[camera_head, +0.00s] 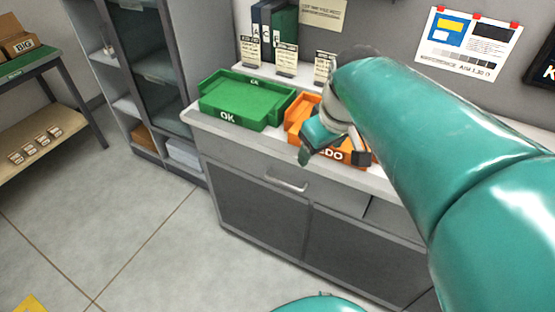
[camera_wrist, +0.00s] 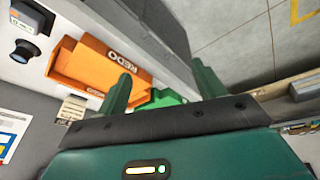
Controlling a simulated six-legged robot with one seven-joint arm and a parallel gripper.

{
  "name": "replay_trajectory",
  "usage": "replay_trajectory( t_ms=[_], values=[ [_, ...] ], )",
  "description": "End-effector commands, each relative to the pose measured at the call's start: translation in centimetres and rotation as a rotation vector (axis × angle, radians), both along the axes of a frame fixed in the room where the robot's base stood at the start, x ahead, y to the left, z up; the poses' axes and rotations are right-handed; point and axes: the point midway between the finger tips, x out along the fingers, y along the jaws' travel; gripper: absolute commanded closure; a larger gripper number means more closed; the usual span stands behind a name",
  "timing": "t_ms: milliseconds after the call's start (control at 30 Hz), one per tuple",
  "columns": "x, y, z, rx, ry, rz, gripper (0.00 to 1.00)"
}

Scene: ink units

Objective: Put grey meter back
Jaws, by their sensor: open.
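My gripper (camera_head: 332,148) is in front of and over the orange REDO tray (camera_head: 298,118) on the counter in the head view. In the wrist view my gripper (camera_wrist: 163,85) has its two green fingers apart, with nothing between them. A small grey device with a pale display (camera_wrist: 27,15), probably the grey meter, lies on the white counter at the top left of the wrist view, beyond the orange REDO tray (camera_wrist: 83,70). My arm hides that part of the counter in the head view.
A green OK tray (camera_head: 245,95) stands left of the orange tray. A dark round-ended device (camera_wrist: 24,50) sits near the grey one. Binders (camera_head: 272,28) and small label cards (camera_head: 287,58) stand behind the trays. A glass cabinet (camera_head: 150,60) is at left; the floor (camera_head: 130,225) is clear.

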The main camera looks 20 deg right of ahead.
Motion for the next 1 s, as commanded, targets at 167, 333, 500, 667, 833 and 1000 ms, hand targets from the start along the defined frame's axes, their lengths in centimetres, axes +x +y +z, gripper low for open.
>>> replay_trajectory(
  t_ms=[167,333,500,667,833,1000],
  values=[
    [-3.9,6.3,-0.8,0.039,-0.103,-0.104,0.31],
    [-6.0,8.7,-1.7,0.088,-0.161,-0.174,0.31],
    [-6.3,9.1,-1.9,0.099,-0.169,-0.194,0.31],
    [-6.3,9.0,-1.9,0.099,-0.169,-0.194,0.31],
    [-6.3,9.0,-1.9,0.099,-0.168,-0.193,0.31],
    [-6.3,9.0,-1.9,0.099,-0.168,-0.193,0.55]
  ],
)
